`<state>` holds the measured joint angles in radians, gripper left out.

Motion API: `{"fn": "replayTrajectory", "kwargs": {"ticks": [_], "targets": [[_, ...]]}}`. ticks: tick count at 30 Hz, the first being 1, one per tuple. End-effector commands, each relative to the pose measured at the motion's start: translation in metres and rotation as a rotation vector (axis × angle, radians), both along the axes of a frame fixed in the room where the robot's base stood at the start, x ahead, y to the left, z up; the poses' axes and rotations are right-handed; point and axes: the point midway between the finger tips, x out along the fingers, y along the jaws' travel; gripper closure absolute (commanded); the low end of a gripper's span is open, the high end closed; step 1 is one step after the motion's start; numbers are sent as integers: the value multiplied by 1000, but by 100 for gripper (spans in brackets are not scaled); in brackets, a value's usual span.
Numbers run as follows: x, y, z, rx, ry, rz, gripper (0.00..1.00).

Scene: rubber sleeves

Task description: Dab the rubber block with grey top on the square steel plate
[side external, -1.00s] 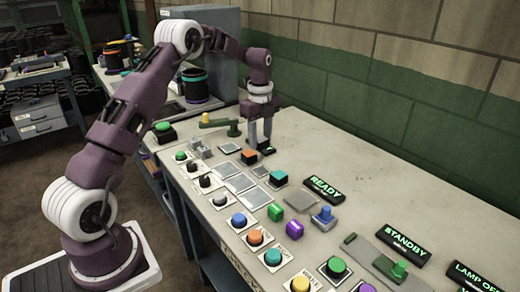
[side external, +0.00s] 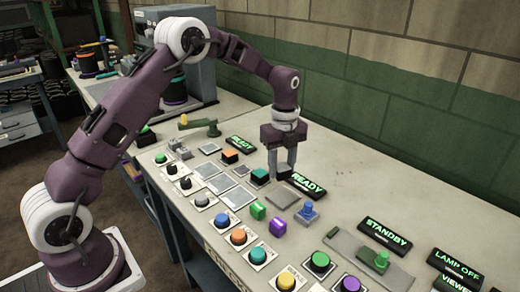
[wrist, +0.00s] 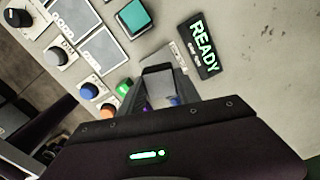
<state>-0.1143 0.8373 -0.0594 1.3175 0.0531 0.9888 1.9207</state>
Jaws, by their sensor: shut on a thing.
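My gripper (side external: 283,166) is shut on a small dark block (side external: 284,173), its sides partly hidden by the fingers. In the wrist view the block's grey top (wrist: 158,69) shows between the fingertips. The gripper points down and holds the block above the bench, just behind the square steel plate (side external: 283,198) and beside the nearer READY sign (side external: 308,184). A part of the plate (wrist: 180,57) shows in the wrist view past the fingers; the rest is hidden. I cannot tell the exact height of the block over the bench.
A teal-topped block (side external: 259,176) stands just left of the gripper, and an orange-topped block (side external: 229,156) is farther left. Green and purple cubes (side external: 258,211) lie in front.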

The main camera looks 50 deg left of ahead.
Motion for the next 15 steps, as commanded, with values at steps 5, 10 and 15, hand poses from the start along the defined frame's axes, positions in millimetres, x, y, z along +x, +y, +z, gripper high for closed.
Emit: {"fn": "replayTrajectory", "kwargs": {"ticks": [5,10,15], "targets": [[-2,-10,-10,0,1,-19,96],[-2,-9,-31,1,2,-18,96],[-2,-9,-50,0,2,-16,96]]}}
